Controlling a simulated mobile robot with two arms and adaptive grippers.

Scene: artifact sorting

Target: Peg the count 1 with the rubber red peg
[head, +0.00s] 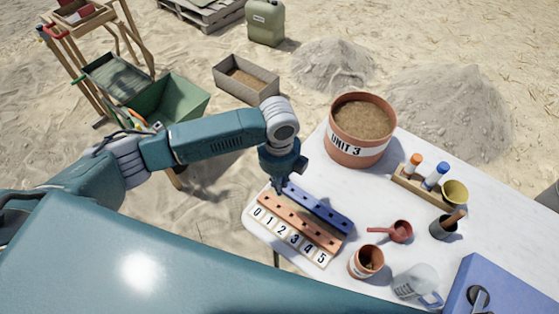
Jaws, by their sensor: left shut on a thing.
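The peg board lies at the left end of the white table, with an orange strip (300,224) and a blue strip (318,208), both with dark holes. White number cards run from 0 to 5 along its near side; the 1 card (270,223) is second from the left. My left gripper (278,188) points down at the board's far left end, above the strips near the 0 and 1 positions. It is shut on the red peg, which is small and mostly hidden by the fingers. I cannot tell whether the peg touches a hole. My right gripper is out of view.
A UNIT 3 pot (360,130) stands just right of my left gripper. A red scoop (398,231), small pot (366,262), clear jug (416,284), wooden rack (420,187), dark cup (445,226) and blue case (500,285) fill the table's right side.

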